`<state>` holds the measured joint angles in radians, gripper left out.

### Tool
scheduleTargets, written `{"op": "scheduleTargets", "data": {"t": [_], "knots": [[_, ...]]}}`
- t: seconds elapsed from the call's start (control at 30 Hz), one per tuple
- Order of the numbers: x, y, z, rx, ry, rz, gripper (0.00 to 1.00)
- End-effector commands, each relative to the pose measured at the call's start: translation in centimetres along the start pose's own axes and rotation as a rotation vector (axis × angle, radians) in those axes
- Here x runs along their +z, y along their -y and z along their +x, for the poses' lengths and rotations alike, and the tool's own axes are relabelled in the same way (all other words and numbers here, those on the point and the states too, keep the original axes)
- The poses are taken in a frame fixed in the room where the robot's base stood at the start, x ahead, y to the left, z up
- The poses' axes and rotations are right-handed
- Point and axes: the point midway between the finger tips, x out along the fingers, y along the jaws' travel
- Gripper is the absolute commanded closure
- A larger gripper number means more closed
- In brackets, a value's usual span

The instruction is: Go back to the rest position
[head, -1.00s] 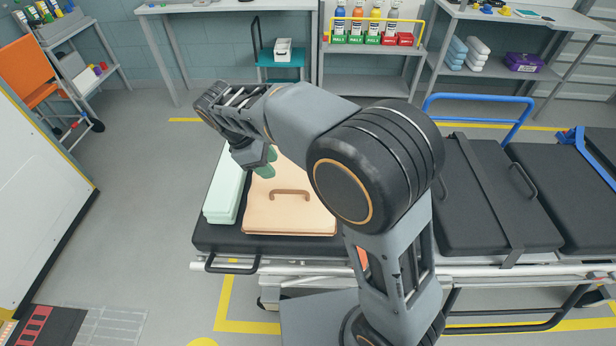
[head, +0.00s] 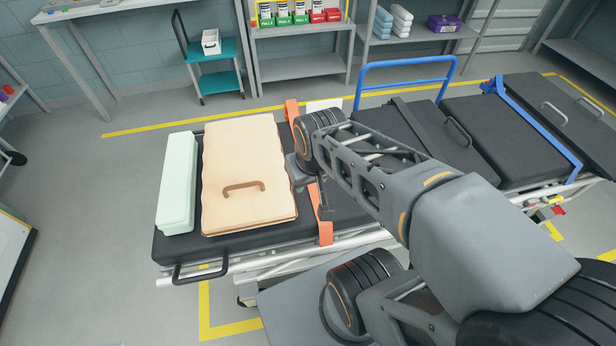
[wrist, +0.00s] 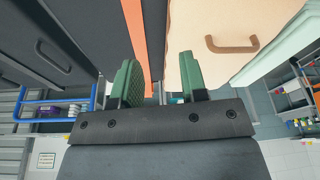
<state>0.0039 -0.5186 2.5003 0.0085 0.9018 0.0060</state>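My arm reaches from the lower right of the head view toward the stretcher (head: 165,246). My gripper (head: 322,203) points down over the stretcher, near the orange strap and to the right of the tan padded case (head: 230,165). In the wrist view the green fingers of my gripper (wrist: 160,78) stand apart with nothing held between them. The orange strap (wrist: 132,25) shows beyond them, and the tan case (wrist: 240,20) with its brown handle is on the right. I cannot tell the exact height of the fingers above the pad.
A pale green box (head: 177,180) lies left of the case. Dark-padded stretchers with a blue rail (head: 405,65) are on the right. A teal cart (head: 218,80) and shelves with bottles (head: 300,68) stand at the back.

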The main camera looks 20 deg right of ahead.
Motion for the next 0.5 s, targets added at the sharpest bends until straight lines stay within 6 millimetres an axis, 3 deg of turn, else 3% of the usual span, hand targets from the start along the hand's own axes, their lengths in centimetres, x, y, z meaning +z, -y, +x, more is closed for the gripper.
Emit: {"op": "scheduleTargets", "data": {"t": [0.27, 0.5], "knots": [[-0.2, 0.1, -0.7, 0.000, -0.002, -0.004, 0.60], [-1.8, 0.4, -6.9, -0.005, -0.036, -0.021, 0.60]]}}
